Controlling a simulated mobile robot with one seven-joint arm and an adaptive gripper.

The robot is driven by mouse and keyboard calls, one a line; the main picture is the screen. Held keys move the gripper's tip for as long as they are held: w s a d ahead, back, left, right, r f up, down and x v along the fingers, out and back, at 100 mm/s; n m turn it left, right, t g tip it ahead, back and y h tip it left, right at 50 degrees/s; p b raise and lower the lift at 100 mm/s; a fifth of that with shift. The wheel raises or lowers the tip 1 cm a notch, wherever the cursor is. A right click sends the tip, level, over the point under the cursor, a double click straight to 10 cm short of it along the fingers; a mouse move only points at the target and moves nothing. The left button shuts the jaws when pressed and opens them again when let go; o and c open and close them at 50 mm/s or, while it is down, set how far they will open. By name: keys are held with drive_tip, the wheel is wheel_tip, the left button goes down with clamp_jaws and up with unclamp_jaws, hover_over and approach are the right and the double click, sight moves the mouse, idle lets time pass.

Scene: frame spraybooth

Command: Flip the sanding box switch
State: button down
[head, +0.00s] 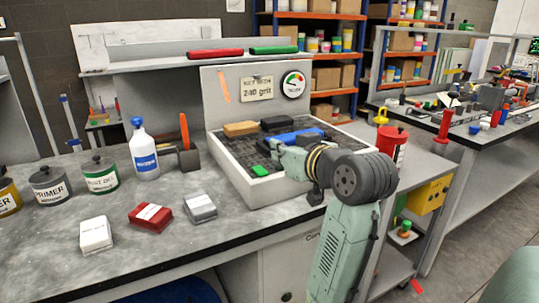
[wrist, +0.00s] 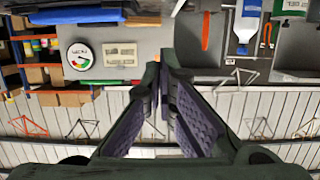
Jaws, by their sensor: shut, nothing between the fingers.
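The sanding box (head: 290,187) is a pale open-topped box with a dark slatted top, standing on the workbench. The back panel (head: 222,88) carries a "240 grit" sign (head: 257,88) and a round gauge (head: 293,84). In the wrist view the scene is upside down, with the sign (wrist: 120,54) and gauge (wrist: 80,57) left of my gripper (wrist: 161,66). My gripper is shut and empty, its purple-padded fingers meeting at the tips. In the head view my arm covers the box's right front.
A blue block (head: 294,136), a tan block (head: 241,129) and a dark block (head: 275,122) lie on the box. A white bottle (head: 144,152) and several paint cans stand to its left. A red can (head: 392,143) stands right of it. The bench front is partly clear.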

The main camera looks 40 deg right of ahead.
drive_tip(key=p, duration=0.3)
hover_over(262, 170)
drive_tip(key=shift+s+a+f, duration=0.1)
drive_tip(key=shift+s+f, duration=0.1)
drive_tip(key=shift+f, duration=0.25)
drive_tip(key=shift+s+f, duration=0.2)
drive_tip(key=shift+f, duration=0.25)
drive_tip(key=f, duration=0.3)
drive_tip(key=shift+w+f, duration=0.1)
drive_tip(key=shift+w, duration=0.2)
drive_tip(key=shift+f+p, duration=0.3)
drive_tip(key=shift+f, duration=0.3)
